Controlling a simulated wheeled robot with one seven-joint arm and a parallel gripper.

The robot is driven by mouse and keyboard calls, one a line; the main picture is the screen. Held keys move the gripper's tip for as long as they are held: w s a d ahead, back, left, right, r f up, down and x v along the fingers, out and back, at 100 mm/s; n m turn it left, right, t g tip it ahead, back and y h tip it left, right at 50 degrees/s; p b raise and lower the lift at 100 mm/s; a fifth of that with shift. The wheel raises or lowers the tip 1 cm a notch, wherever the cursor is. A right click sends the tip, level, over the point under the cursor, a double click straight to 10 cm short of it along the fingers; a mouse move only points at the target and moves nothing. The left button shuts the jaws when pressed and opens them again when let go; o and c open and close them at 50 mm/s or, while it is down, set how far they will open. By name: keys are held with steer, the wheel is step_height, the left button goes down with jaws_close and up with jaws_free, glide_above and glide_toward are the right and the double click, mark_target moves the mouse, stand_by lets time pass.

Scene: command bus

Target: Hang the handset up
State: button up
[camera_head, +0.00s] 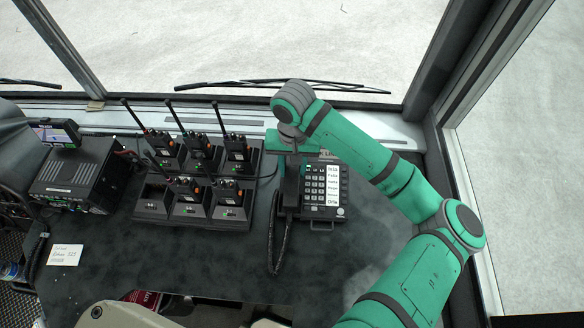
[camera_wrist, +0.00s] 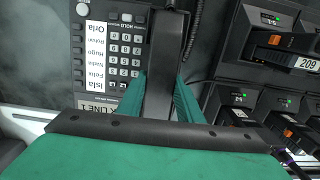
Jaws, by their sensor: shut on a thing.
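The black handset (camera_head: 291,192) lies lengthwise over the left side of the desk phone (camera_head: 325,194), beside its keypad. I cannot tell whether it rests in the cradle or is just above it. Its coiled cord (camera_head: 274,240) loops down in front of the phone. My gripper (camera_wrist: 161,82) is shut on the handset, with one green finger on each side of its grip. In the wrist view the handset (camera_wrist: 164,55) runs up the picture between the fingers, next to the phone's keys (camera_wrist: 124,55). My arm hides the phone's upper left part in the head view.
Several radios stand in a charger rack (camera_head: 190,208) left of the phone, with antennas sticking up. A black radio unit (camera_head: 75,175) and a paper note (camera_head: 65,255) are farther left. The desk right of the phone is clear.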

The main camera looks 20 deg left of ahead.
steer(key=o, duration=1.3)
steer(key=shift+r, duration=0.1)
step_height(320, 180, up, 11)
steer(key=shift+w+f, duration=0.15)
steer(key=shift+f, duration=0.05)
